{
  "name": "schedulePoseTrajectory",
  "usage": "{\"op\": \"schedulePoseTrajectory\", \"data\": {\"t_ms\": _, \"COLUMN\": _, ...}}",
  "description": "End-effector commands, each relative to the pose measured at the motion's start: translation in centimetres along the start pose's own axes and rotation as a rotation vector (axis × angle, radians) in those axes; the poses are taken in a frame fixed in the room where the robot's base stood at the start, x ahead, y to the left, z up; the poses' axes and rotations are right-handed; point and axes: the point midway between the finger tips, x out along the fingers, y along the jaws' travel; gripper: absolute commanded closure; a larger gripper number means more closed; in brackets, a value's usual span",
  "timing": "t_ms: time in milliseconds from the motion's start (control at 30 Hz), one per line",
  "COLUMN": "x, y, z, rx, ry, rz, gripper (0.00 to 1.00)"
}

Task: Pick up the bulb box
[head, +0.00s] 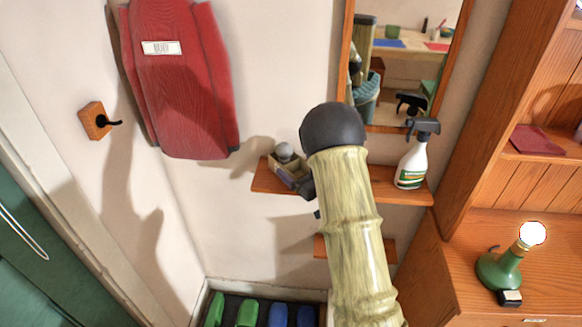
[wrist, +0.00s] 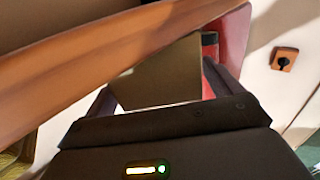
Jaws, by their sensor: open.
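The bulb box (head: 286,172), a small tan and grey open-topped box with a round grey bulb showing at its top, stands on the left end of the wooden wall shelf (head: 262,181). My gripper (head: 305,187) is at the box's right side in the head view, mostly hidden behind my arm. In the wrist view my gripper (wrist: 160,80) is open, with a dark finger on each side of an olive-tan face of the box (wrist: 165,75). Whether the fingers touch the box is not clear.
A spray bottle (head: 413,155) stands on the shelf's right end, below a mirror (head: 455,25). A red garment (head: 180,85) hangs at left, near a wooden hook (head: 96,121). A green lamp (head: 500,268) stands on the cabinet at right. The shelf edge (wrist: 120,45) crosses the wrist view.

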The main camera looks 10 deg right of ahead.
Motion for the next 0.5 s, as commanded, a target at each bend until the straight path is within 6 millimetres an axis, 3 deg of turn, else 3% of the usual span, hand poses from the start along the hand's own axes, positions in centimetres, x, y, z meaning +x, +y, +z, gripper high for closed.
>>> {"op": "schedulePoseTrajectory", "data": {"t_ms": 133, "x": 1.30, "y": -0.07, "z": -0.10, "rx": 0.000, "ry": 0.000, "rz": -0.001, "gripper": 0.09}}
{"op": "schedulePoseTrajectory", "data": {"t_ms": 500, "x": 1.31, "y": -0.04, "z": -0.03, "rx": 0.000, "ry": 0.001, "rz": 0.000, "gripper": 0.09}}
